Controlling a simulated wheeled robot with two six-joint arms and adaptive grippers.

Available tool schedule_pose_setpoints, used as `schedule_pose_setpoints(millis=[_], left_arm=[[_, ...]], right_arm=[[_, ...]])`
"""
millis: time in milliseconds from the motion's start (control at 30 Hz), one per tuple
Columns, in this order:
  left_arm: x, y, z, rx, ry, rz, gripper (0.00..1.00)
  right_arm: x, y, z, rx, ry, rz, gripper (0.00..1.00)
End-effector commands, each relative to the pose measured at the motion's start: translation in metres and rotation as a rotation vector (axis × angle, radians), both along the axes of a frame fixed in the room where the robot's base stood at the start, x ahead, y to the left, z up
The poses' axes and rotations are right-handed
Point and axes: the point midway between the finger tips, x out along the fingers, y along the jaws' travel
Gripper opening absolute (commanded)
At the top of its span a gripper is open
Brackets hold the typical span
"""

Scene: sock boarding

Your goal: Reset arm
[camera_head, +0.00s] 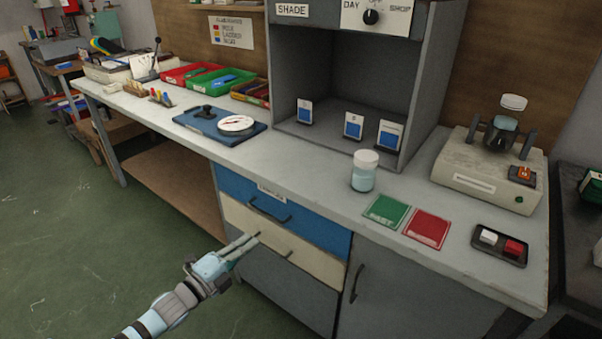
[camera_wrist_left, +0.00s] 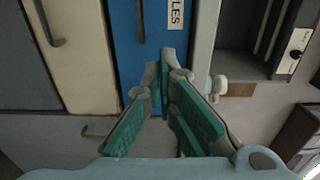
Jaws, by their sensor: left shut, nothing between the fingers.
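My left gripper (camera_head: 250,240) reaches in from the lower left in the head view. It is shut and empty, in front of the cream drawer (camera_head: 238,215) of the bench. In the left wrist view its green-padded fingers (camera_wrist_left: 165,85) come together at the tips, in front of the blue drawer (camera_wrist_left: 125,50), which has a label. From these views I cannot tell whether the fingertips touch a drawer front. The drawers look closed. My right gripper is not in view.
On the bench top (camera_head: 310,180) stand a capped jar (camera_head: 364,172), a green card (camera_head: 387,211), a red card (camera_head: 427,229) and a switch tray (camera_head: 498,245). A grey booth (camera_head: 430,80) stands behind them. The green floor (camera_head: 60,230) at the left is clear.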

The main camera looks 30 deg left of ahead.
Motion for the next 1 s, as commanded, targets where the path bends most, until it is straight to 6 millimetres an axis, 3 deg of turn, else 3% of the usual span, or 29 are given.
schedule_pose_setpoints(millis=[200, 267, 367, 433, 500, 567, 600, 700, 800, 900, 967, 1000], left_arm=[[0.001, 0.000, -0.003, -0.045, 0.014, 0.003, 0.00], [0.001, 0.008, -0.016, -0.140, 0.076, 0.035, 0.00], [-0.014, 0.044, -0.077, -0.316, 0.253, 0.183, 0.00], [-0.043, 0.067, -0.139, -0.471, 0.398, 0.342, 0.00], [-0.087, 0.080, -0.206, -0.628, 0.540, 0.526, 0.00], [-0.131, 0.080, -0.257, -0.742, 0.647, 0.679, 0.00], [-0.162, 0.075, -0.288, -0.808, 0.712, 0.777, 0.00], [-0.237, 0.050, -0.348, -0.928, 0.855, 0.986, 0.00], [-0.305, 0.012, -0.388, -0.997, 0.983, 1.148, 0.00], [-0.362, -0.038, -0.413, -1.025, 1.109, 1.240, 0.00], [-0.385, -0.077, -0.423, -1.056, 1.173, 1.259, 0.00], [-0.385, -0.094, -0.409, -1.078, 1.186, 1.252, 0.00]], right_arm=[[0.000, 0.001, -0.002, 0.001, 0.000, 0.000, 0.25], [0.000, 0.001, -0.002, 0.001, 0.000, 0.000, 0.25], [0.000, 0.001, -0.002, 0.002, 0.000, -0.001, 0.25], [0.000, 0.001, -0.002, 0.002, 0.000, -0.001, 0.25], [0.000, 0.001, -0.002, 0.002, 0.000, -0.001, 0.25], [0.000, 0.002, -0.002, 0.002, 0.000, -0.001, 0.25], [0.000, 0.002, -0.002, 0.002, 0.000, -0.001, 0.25], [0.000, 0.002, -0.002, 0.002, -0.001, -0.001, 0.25], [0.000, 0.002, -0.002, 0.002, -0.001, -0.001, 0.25], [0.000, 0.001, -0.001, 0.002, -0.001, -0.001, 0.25], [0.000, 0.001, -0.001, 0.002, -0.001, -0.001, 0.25], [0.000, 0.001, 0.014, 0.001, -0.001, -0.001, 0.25]])
